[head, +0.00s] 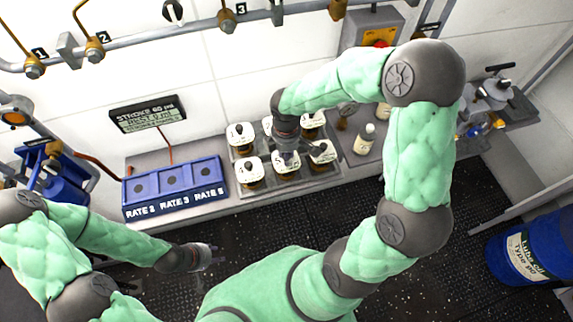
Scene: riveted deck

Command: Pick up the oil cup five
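Several oil cups with white numbered tops, dark knobs and amber bodies stand in two rows on a grey tray (240,192). They include a front left cup (249,171), a front middle cup (287,167), a front right cup (322,153) and a back left cup (240,137). The numbers are too small to read surely, so I cannot tell which is five. My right gripper (287,151) points down over the middle cups and partly hides them. Its grip is unclear. My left gripper (207,257) hangs low over the dark floor, away from the cups; its finger opening is unclear.
A blue rack (172,208) marked RATE 2, RATE 3 and RATE 5 has empty-looking sockets. A display (148,114) stands behind it. A small bottle (365,139) stands right of the cups. A blue lube oil drum (545,245) stands at right. Pipes cross the back wall.

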